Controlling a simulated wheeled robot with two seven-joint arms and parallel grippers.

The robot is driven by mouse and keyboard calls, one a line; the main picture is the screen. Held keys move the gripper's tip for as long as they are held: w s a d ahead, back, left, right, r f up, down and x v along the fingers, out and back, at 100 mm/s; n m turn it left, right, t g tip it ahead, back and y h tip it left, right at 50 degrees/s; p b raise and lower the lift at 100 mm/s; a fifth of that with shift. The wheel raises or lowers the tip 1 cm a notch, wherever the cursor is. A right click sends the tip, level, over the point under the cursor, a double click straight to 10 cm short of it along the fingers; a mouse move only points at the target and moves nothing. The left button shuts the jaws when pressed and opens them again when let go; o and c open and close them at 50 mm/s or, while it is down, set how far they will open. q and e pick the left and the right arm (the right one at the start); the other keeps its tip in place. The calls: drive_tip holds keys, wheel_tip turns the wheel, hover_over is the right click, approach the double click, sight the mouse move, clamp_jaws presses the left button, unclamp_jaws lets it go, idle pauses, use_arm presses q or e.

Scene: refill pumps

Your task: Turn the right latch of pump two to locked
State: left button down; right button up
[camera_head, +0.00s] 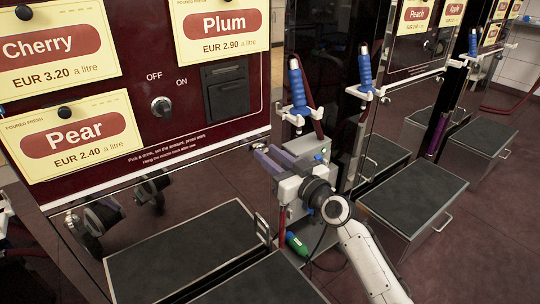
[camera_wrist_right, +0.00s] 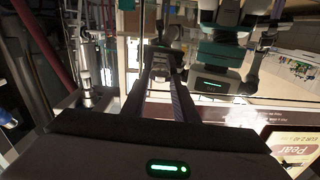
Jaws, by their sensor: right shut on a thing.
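The near pump cabinet (camera_head: 215,125) is dark red, with Cherry, Pear and Plum price cards. My right gripper (camera_head: 262,155) is at its right front edge, below the Plum card, in the head view. Its fingers are close together, shut on a small part at that edge, which I take for the latch; fingers and body mostly hide it. The latch's turn cannot be read. In the right wrist view the gripper's fingers (camera_wrist_right: 160,55) reach away toward a glossy face with reflections. My left gripper is not in view.
A black knob (camera_head: 161,106) sits between OFF and ON on the front panel. A blue-handled nozzle (camera_head: 297,88) stands just behind my right gripper. Grey-topped steps (camera_head: 190,250) stand below, and a green-ended item (camera_head: 297,244) is low beside my arm.

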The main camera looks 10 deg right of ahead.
drive_tip(key=m, duration=0.6)
drive_tip(key=shift+m+p, duration=0.4)
drive_tip(key=m, duration=0.5)
drive_tip(key=shift+d+f+p, duration=0.1)
drive_tip(key=shift+d+p, duration=0.05)
drive_tip(key=shift+p, duration=0.25)
drive_tip(key=shift+m, duration=1)
drive_tip(key=m, duration=0.2)
drive_tip(key=shift+m+p, duration=0.3)
drive_tip(key=shift+p, duration=0.1)
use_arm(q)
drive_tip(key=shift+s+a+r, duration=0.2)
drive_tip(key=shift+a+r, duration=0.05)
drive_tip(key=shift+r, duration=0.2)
use_arm(e)
drive_tip(key=shift+f+m, duration=0.1)
drive_tip(key=shift+m, duration=0.4)
drive_tip(key=o, duration=1.1)
drive_tip(key=shift+c, duration=0.2)
